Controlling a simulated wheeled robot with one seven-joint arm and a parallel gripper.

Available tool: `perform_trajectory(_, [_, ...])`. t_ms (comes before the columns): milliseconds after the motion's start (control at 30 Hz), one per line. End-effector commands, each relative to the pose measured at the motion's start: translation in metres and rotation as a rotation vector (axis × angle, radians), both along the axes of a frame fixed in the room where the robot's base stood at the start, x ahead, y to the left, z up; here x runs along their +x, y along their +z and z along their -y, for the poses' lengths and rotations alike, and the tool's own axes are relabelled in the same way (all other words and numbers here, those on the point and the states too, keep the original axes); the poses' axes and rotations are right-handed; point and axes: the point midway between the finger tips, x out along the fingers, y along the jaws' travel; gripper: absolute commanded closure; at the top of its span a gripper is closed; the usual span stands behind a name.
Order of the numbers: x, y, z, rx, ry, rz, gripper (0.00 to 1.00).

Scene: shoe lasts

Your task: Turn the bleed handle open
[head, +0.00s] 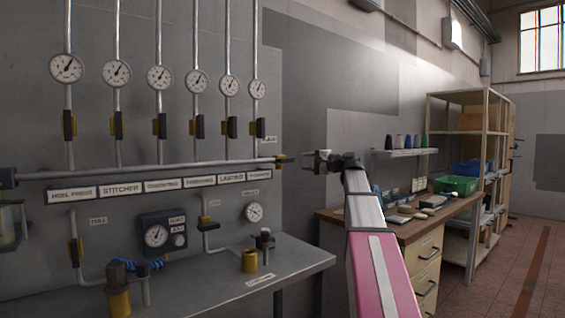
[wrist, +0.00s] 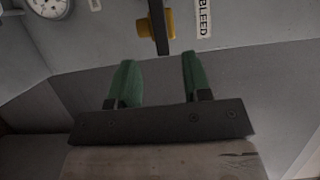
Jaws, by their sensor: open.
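The bleed handle (head: 287,160) is a small dark bar on a yellow valve body at the right end of the horizontal wall pipe. The BLEED label (wrist: 203,18) is beside it on the wall. My gripper (wrist: 158,63) is open and empty, with two green fingers apart. In the head view my gripper (head: 318,161) is just right of the handle. The handle's end appears near the fingertips, not between them; the exact distance is unclear.
Several round gauges (head: 197,81) and black-and-yellow valves (head: 231,127) line the panel above the pipe. A grey bench (head: 290,262) stands below. A wooden workbench (head: 335,214) and shelf rack (head: 470,97) are at right. The wall around the handle looks clear.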

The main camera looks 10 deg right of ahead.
Motion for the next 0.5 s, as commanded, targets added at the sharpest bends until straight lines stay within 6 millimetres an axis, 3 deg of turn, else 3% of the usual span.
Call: perform_trajectory(500, [0.051, 0.000, -0.066, -0.001, 0.001, -0.001, 0.55])
